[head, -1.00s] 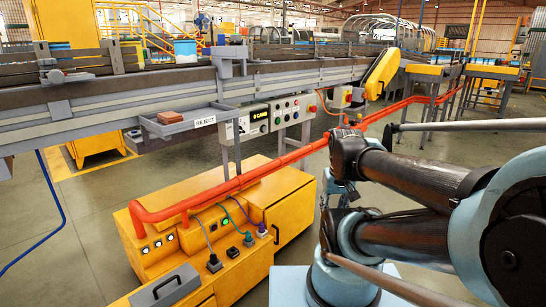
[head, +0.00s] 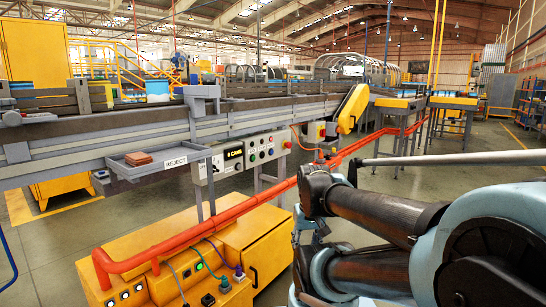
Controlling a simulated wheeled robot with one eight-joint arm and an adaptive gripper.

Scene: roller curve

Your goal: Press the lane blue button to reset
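A grey control panel (head: 262,149) with several small round buttons hangs under the conveyor near the picture's middle. A red button shows at its right end and green ones among the rest. They are too small for me to tell which one is blue. A dark display box marked "CAMS" (head: 229,159) adjoins the panel on its left. My arm reaches in from the right, its black and pale blue links in front of the floor and to the right of the panel. My gripper cannot be made out in this view.
The conveyor (head: 110,142) crosses the view above the panel, with a reject tray (head: 178,166) at its front. A yellow cabinet (head: 262,232) with a thick red pipe (head: 225,218) stands in front and below. Another yellow-topped table (head: 400,102) stands behind my arm.

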